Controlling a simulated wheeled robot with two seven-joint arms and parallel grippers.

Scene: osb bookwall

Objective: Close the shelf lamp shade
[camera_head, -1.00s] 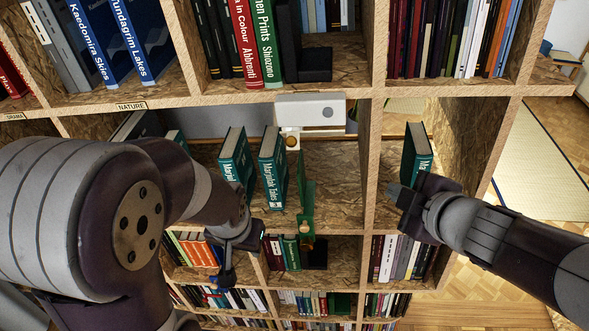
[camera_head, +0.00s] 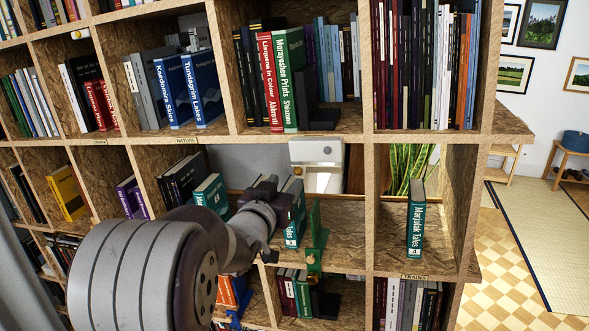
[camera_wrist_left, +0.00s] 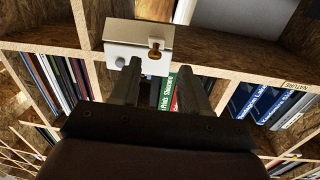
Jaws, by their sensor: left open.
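The shelf lamp (camera_head: 317,152) is a white box fixed under the shelf board above the middle compartment. The lamp also shows in the left wrist view (camera_wrist_left: 122,40), with the knob (camera_wrist_left: 154,49) near the fingers. I cannot tell how far its shade is open. My left gripper (camera_head: 290,187) is just below and left of the lamp, partly hidden by its own wrist. Its fingers are apart and empty in the left wrist view (camera_wrist_left: 163,80). My right gripper is out of view.
Teal books (camera_head: 292,232) and a green bookend (camera_head: 314,240) stand close below the left gripper. One teal book (camera_head: 416,228) stands in the compartment to the right. A wooden upright (camera_head: 369,205) separates the two. Books fill the shelf above.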

